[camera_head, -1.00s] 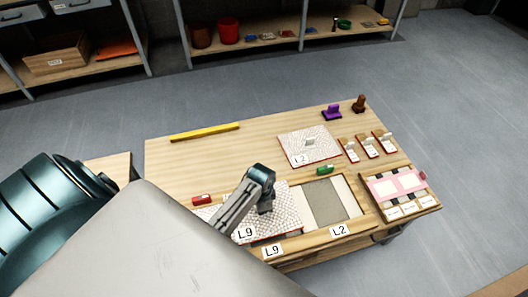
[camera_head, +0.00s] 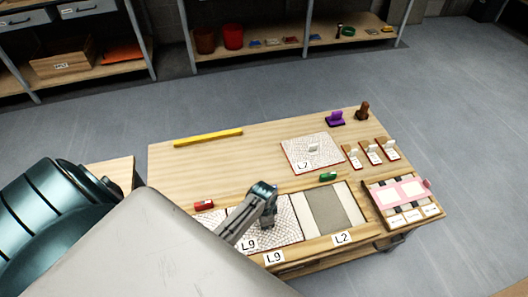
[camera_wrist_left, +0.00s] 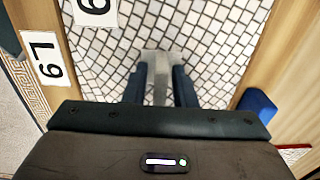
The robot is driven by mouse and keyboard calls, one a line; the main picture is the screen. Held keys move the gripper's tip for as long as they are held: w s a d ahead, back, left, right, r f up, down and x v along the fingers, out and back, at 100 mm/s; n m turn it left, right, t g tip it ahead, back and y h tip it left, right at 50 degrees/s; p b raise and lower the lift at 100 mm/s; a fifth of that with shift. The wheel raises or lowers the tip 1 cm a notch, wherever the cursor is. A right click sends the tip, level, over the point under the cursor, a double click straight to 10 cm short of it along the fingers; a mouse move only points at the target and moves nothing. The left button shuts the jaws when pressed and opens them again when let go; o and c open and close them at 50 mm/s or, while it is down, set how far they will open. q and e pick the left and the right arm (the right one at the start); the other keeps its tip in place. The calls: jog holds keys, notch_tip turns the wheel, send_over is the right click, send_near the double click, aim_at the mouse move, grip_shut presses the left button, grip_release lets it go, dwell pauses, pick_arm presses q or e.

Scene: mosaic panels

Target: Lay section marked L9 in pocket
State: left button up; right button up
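The section marked L9 (camera_head: 285,222), a white mosaic panel with a handle, lies over the left pocket of the wooden frame, above the frame's L9 label (camera_head: 273,257). It looks level and about flush, but whether it is fully seated is unclear. My left gripper (camera_head: 268,212) is above it. In the left wrist view, my left gripper (camera_wrist_left: 160,85) is shut on the section's grey handle (camera_wrist_left: 161,65). The mosaic (camera_wrist_left: 215,45) lies beside the frame's L9 label (camera_wrist_left: 45,58) there. My right gripper is out of view.
The L2 section (camera_head: 304,147) lies farther back on the table. The grey L2 pocket (camera_head: 333,207) is empty. Red (camera_head: 203,204) and green (camera_head: 328,176) pieces sit along the frame's back edge. A tray (camera_head: 405,202) stands right; a yellow bar (camera_head: 208,137) lies at the back.

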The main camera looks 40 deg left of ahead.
pick_arm(q)
jog(key=shift+o, duration=0.5)
jog(key=shift+r, duration=0.3)
notch_tip(320, 180, up, 12)
jog(key=shift+f, duration=0.15)
